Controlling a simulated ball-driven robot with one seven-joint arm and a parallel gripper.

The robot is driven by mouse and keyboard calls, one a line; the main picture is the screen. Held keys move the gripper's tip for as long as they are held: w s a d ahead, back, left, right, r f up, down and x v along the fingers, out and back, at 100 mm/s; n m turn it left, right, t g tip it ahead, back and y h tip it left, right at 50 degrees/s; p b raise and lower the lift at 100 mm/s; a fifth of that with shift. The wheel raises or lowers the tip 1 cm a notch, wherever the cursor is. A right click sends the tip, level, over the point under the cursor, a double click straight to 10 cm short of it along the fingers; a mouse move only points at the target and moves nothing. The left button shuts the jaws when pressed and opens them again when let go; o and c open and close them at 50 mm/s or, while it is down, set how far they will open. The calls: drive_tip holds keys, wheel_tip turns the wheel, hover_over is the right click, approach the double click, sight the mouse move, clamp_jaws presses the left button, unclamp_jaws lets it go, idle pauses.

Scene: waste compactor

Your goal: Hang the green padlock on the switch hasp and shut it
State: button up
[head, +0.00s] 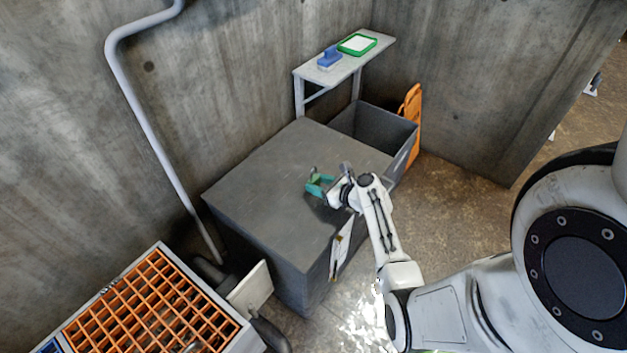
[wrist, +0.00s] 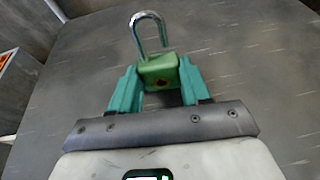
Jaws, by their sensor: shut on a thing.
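The green padlock (wrist: 159,71) is between the teal fingers of my gripper (wrist: 157,86) in the wrist view. Its silver shackle (wrist: 148,32) points away from my gripper, and one leg looks free of the body, so the shackle seems open. A dark keyhole faces the camera. In the head view my gripper (head: 318,186) is over the grey top of the compactor box (head: 262,190), with the small green padlock (head: 314,176) at its fingertips. I cannot tell its exact height above the top. I cannot make out the switch hasp in either view.
A white panel (head: 342,246) is on the box's front side, partly behind my arm. A grey open bin (head: 398,128) adjoins the box at the back right. A shelf (head: 372,55) holds a blue object (head: 329,60) and a green-framed board (head: 357,44). An orange-grated crate (head: 150,310) stands lower left.

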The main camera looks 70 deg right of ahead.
drive_tip(key=shift+r+p, duration=2.15)
drive_tip(key=shift+r, duration=0.05)
drive_tip(key=shift+f, duration=0.1)
